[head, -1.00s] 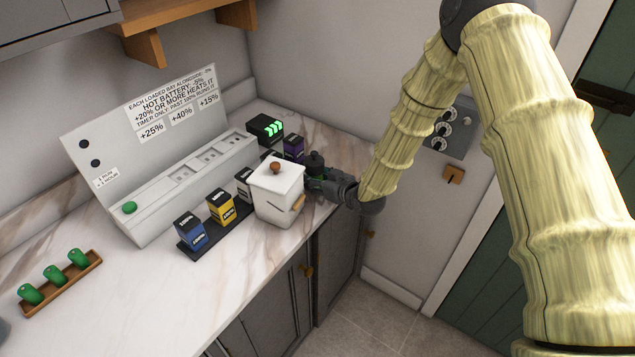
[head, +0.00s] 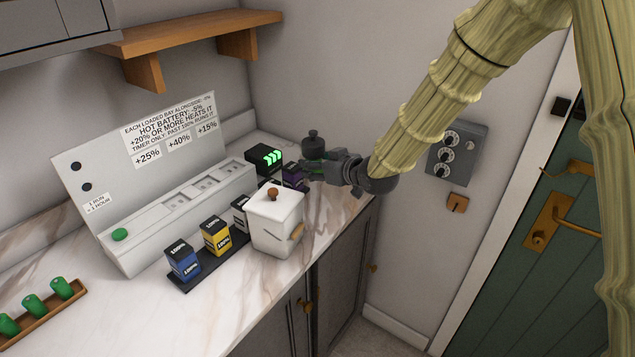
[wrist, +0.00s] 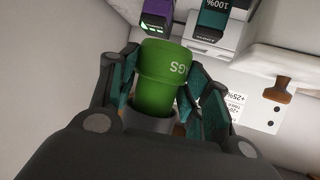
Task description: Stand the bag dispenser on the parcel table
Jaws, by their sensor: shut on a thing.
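The bag dispenser (wrist: 165,72) is a green cylinder with pale letters, partly readable as "GS", and sits between my gripper's fingers in the wrist view. I see no parcel table in these frames.
A white lidded canister (head: 276,228) stands near the counter's front edge, just left of my gripper. Blue (head: 183,262) and yellow (head: 215,237) batteries stand in a dark rack. A charger panel (head: 140,150) is behind. A green door (head: 540,215) is at right.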

